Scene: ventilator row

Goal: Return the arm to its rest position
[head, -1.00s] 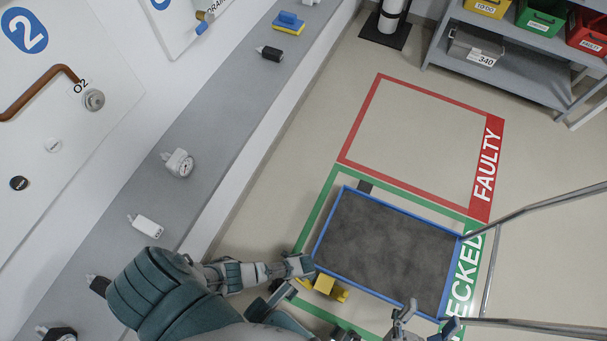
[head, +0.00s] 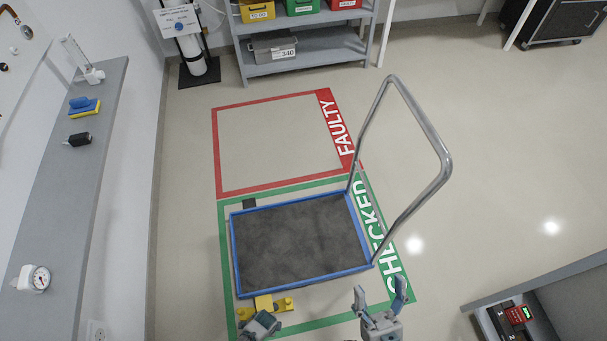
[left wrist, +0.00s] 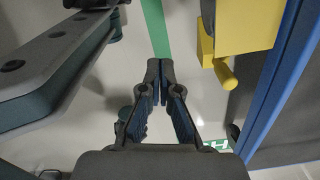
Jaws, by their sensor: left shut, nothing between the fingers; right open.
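My left gripper (left wrist: 160,80) is shut and empty in the left wrist view, above the pale floor beside a green floor line. A yellow block with a peg (left wrist: 245,28) and the trolley's blue edge (left wrist: 285,75) are to its right, apart from the fingers. In the head view a teal-grey part of my left arm shows at the bottom edge, near the yellow part (head: 265,304); its fingertips cannot be made out there. My right gripper (head: 381,294) is open and empty at the bottom, its fingers pointing up, just below the trolley's near right corner.
The blue-rimmed trolley (head: 232,250) stands in the green CHECKED frame, its metal handle (head: 440,150) rising at right. The red FAULTY frame (head: 215,150) is empty. A grey counter (head: 75,190) runs along the left, holding a gauge (head: 33,278). A shelf (head: 300,60) stands behind.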

